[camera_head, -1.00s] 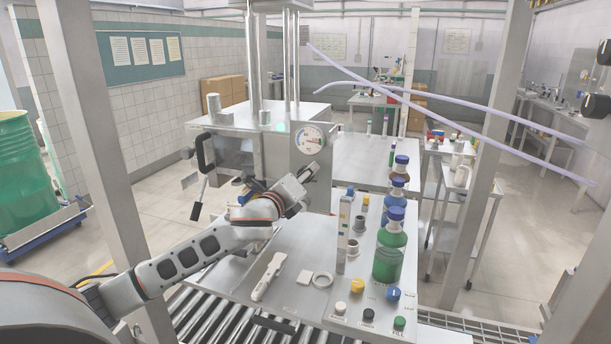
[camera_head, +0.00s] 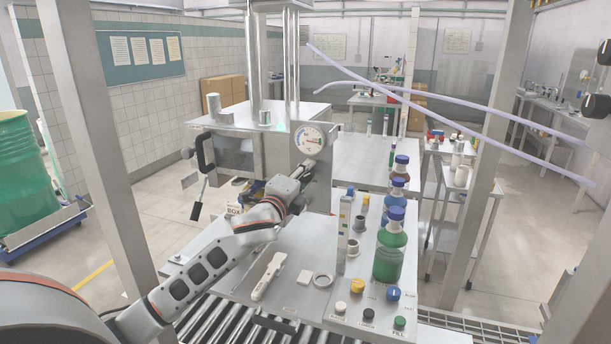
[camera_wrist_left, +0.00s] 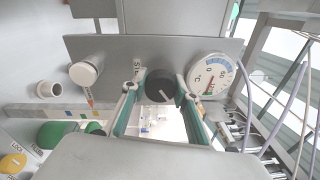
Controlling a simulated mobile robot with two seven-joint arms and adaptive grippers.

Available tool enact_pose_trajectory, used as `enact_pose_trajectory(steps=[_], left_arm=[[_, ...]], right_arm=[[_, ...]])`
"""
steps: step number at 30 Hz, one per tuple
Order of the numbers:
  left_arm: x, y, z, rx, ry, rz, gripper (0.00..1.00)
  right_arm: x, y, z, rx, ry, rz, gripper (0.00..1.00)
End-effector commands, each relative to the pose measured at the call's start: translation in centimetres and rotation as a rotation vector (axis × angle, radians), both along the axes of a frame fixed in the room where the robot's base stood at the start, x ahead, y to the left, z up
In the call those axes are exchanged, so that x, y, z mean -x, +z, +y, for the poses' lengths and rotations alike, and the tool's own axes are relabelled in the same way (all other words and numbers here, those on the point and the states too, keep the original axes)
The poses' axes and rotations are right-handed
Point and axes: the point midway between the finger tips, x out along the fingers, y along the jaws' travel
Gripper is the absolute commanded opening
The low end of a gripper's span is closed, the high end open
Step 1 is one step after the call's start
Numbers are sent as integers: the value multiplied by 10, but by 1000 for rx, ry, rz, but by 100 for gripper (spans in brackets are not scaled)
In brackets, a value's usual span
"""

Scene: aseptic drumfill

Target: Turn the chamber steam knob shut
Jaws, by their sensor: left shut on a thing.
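The dark round steam knob (camera_wrist_left: 160,87) sits on the grey chamber panel (camera_wrist_left: 110,55) in the left wrist view, with a partly covered label at its left. My left gripper (camera_head: 307,168) is at the chamber front below the round gauge (camera_head: 310,140). Its two green-edged fingers stand either side of the knob and are shut on it. In the head view the gripper hides the knob. The gauge also shows right of the knob in the left wrist view (camera_wrist_left: 209,78). My right gripper is in neither view.
A black-handled lever (camera_head: 201,185) hangs at the chamber's left. Purple hoses (camera_head: 450,110) cross the right side.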

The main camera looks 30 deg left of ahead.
Motion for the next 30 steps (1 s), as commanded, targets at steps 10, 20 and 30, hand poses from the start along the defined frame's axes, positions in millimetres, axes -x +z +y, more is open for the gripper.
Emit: enact_pose_trajectory(steps=[10,20,30], left_arm=[[0,0,-1,328,0,-78,8],[0,1,-1,623,-1,-151,8],[0,1,0,849,0,-206,8]], right_arm=[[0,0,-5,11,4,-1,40],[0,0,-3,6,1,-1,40],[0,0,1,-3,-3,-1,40]])
